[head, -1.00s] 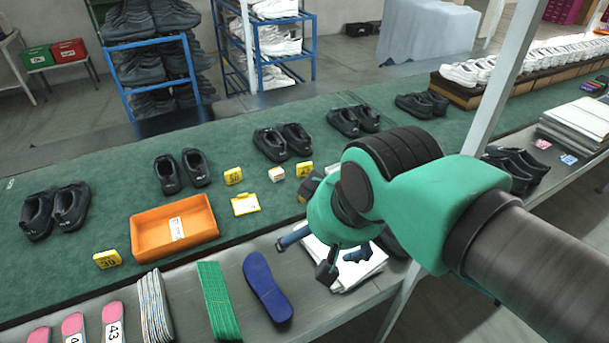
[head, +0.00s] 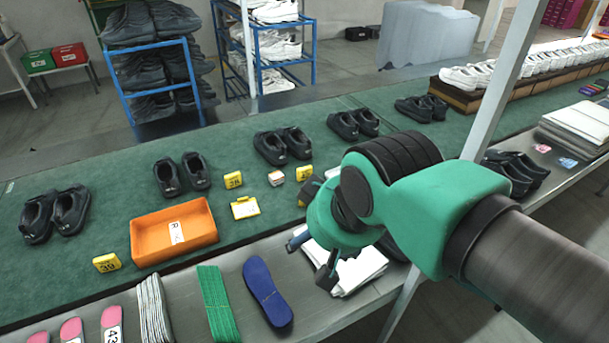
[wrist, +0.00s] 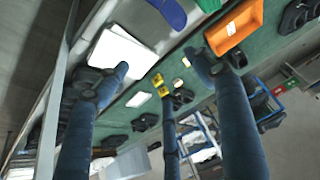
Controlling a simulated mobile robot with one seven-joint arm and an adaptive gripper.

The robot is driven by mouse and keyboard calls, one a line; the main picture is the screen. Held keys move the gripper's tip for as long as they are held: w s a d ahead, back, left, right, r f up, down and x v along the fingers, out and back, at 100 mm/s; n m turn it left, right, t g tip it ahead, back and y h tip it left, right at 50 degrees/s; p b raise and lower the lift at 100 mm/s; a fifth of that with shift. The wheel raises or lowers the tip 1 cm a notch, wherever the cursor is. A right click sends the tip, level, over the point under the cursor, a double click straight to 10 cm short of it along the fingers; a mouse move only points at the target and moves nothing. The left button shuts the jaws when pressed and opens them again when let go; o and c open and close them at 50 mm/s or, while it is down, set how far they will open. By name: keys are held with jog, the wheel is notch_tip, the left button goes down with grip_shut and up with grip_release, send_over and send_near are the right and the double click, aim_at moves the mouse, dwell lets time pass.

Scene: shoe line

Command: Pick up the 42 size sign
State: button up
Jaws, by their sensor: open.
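Several small yellow number signs stand on the green belt, one near the front left (head: 107,262), one behind the orange tray (head: 233,180) and one close to my gripper's far side (head: 304,173). Their numbers are too small to read surely, so I cannot tell which is 42. A flat yellow piece (head: 244,208) lies right of the tray. My gripper (head: 314,259) is open and empty above the belt's front edge and the white sheets. In the wrist view, yellow pieces (wrist: 158,80) show between the spread fingers (wrist: 155,65), apart from them.
An orange tray (head: 175,232) and a small white box (head: 276,178) are on the belt. Pairs of dark shoes (head: 283,146) line its back. A blue insole (head: 267,291), green strips (head: 217,303) and white sheets (head: 347,265) lie on the front shelf. A white post (head: 497,85) rises at right.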

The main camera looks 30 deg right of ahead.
jog(key=shift+c, duration=1.1)
jog(key=shift+r, duration=0.1)
